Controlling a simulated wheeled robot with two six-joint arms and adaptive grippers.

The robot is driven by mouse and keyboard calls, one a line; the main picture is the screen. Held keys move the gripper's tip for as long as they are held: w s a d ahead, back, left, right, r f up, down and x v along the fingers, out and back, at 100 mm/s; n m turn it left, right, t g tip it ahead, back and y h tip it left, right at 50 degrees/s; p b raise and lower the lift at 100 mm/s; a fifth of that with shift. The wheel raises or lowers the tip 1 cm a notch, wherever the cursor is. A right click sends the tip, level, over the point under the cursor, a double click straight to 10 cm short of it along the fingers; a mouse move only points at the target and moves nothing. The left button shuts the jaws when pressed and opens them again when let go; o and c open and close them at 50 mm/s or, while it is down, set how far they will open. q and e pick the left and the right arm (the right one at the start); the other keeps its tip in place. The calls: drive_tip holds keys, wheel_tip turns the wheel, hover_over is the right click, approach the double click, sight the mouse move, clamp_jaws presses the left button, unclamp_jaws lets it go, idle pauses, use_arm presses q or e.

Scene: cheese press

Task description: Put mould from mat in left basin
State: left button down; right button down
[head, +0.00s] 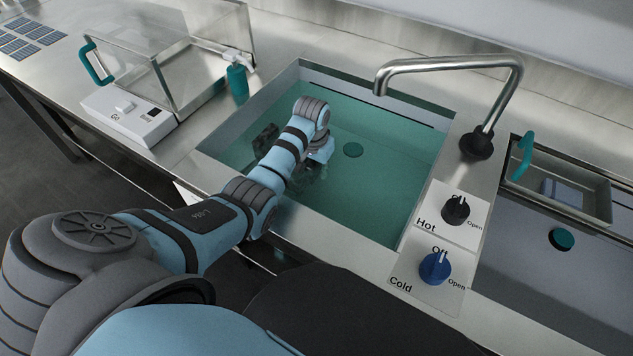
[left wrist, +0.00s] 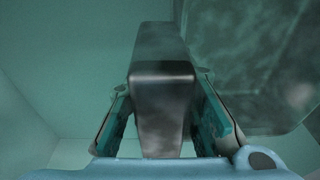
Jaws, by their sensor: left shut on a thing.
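My left gripper (head: 316,160) is down inside this basin, left of the disc, and largely hidden by my wrist. In the left wrist view, its fingers (left wrist: 165,118) are shut on a dark grey, smooth-edged block (left wrist: 163,75), apparently the mould. A see-through, blurred shape (left wrist: 265,70) shows beside it; I cannot tell whether it belongs to the held thing. A dark piece (head: 265,141) also shows left of my wrist in the head view. My right gripper is not in view.
A metal faucet (head: 450,63) arches over the basin's right side. Hot (head: 456,210) and cold (head: 435,267) knobs stand right of it. A clear-lidded device (head: 130,112) and a green bottle (head: 237,82) are left. A second basin (head: 520,250) with a metal tray (head: 585,200) is right.

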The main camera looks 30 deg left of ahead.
use_arm(q)
wheel_tip(320, 180, down, 4)
drive_tip(key=shift+b, duration=0.9)
drive_tip(key=shift+r, duration=0.1)
drive_tip(key=c, duration=1.4)
unclamp_jaws()
drive_tip(key=r+p, duration=0.2)
drive_tip(key=r, duration=0.1)
drive_tip(key=s+r+p, duration=0.1)
drive_tip(key=r+p, duration=0.1)
drive_tip(key=r, duration=0.2)
drive_tip(key=r+p, duration=0.1)
drive_tip(key=r, duration=0.3)
drive_tip(key=shift+s+d+r+p, duration=0.2)
drive_tip(key=shift+s+r+p, duration=0.05)
drive_tip(key=shift+s+p, duration=0.15)
drive_tip(key=shift+r, duration=0.25)
